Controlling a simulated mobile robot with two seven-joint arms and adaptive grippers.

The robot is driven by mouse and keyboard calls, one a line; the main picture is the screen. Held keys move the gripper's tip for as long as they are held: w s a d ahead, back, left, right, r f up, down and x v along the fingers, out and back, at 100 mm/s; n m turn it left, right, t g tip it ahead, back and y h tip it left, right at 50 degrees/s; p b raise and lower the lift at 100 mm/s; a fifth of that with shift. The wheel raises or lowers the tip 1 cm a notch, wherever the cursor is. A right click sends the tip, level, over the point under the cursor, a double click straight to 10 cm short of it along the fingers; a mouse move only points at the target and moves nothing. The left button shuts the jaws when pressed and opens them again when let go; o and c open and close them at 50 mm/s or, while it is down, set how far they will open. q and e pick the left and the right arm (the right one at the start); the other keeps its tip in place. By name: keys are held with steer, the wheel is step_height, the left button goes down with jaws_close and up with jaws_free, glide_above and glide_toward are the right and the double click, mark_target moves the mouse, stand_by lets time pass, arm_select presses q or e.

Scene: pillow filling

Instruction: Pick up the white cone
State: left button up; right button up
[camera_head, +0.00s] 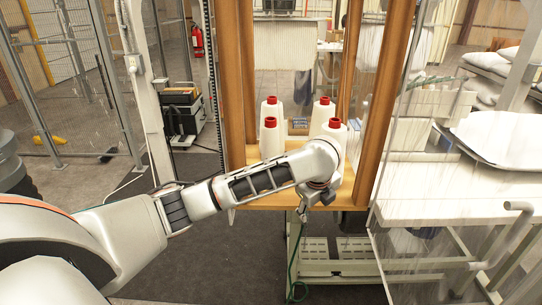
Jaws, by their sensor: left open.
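Several white cones with red tops stand upright on a wooden shelf (347,188) between wooden posts. The front-left cone (270,143) and back-left cone (272,112) are on the left side. The back-right cone (321,113) and front-right cone (341,135) are on the right side. My left arm reaches across in front of the shelf and hides the lower part of the front-right cone. My left gripper (314,204) is small in view, at the shelf's front edge and below the front-right cone. It is open and apart from the cones. My right gripper is not in view.
Upright wooden posts (383,105) frame the shelf on both sides. A green-grey metal stand (335,262) is below. A white table (440,203) with white pillow-like things is at the right. Mesh fencing (75,90) stands at the left. The dark floor at lower left is clear.

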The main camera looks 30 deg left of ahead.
arm_select(q)
steer(key=w+a+r+m+y, duration=0.2)
steer(key=w+a+r, duration=0.2)
steer(key=a+r, duration=0.65)
steer(key=g+y, duration=0.1)
glide_toward(270, 136)
steer(key=w+f, duration=0.1)
steer(key=f, duration=0.1)
steer(key=w+a+f, duration=0.1)
steer(key=w, duration=0.1)
steer(key=shift+w+a+f, duration=0.1)
steer(key=shift+f, duration=0.3)
steer(key=shift+a, duration=0.25)
steer(key=shift+a+x, duration=0.1)
steer(key=shift+x, duration=1.7)
steer(key=shift+a+x, duration=0.15)
steer(key=shift+x, duration=1.65)
steer(key=shift+s, duration=0.2)
steer(key=c, duration=1.5)
